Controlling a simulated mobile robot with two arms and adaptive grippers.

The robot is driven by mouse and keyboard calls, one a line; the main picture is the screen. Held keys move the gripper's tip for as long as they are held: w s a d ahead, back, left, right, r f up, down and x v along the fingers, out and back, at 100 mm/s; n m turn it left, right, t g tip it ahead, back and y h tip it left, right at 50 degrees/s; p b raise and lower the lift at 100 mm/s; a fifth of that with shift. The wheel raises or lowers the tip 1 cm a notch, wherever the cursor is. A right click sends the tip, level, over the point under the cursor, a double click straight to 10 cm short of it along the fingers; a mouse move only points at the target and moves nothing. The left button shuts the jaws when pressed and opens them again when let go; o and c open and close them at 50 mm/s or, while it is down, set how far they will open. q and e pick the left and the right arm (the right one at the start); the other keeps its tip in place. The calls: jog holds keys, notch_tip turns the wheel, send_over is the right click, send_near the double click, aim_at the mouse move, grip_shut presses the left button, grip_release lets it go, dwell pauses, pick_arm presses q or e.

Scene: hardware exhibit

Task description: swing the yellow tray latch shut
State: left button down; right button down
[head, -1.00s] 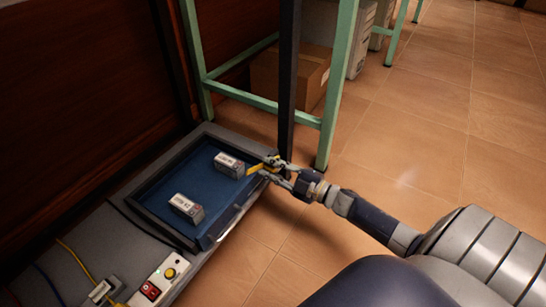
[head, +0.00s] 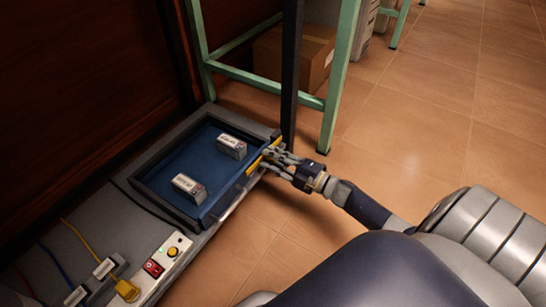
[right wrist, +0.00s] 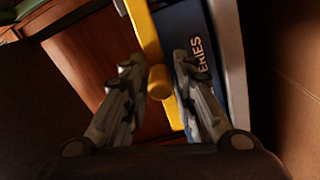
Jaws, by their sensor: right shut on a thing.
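The yellow tray latch (head: 254,166) is a flat bar at the right edge of the blue tray (head: 160,172). It now lies roughly along that edge. My right gripper (head: 270,157) reaches in from the right and is shut on the latch. In the right wrist view the latch (right wrist: 149,40) runs down between the fingers of my right gripper (right wrist: 160,88), with its round knob (right wrist: 160,82) between them. The fingers hide part of the latch in the head view. My left gripper is not in view.
Two small labelled grey blocks (head: 188,188) and (head: 231,147) lie in the tray. A dark post (head: 290,75) and green stand legs (head: 342,75) rise just behind the gripper. The tiled floor at right is clear.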

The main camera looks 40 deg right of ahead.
jog(key=shift+s+f+h, duration=0.15)
jog(key=shift+f+h, duration=0.15)
jog(key=shift+f, duration=0.35)
jog(key=c, duration=1.6)
grip_release()
jog(key=shift+o, duration=0.7)
jog(key=shift+a+f, duration=0.1)
jog(key=shift+f, duration=0.05)
jog(key=shift+w+r, duration=0.2)
jog(key=shift+r, duration=0.1)
jog(key=v, duration=1.2)
jog(key=shift+d, duration=0.2)
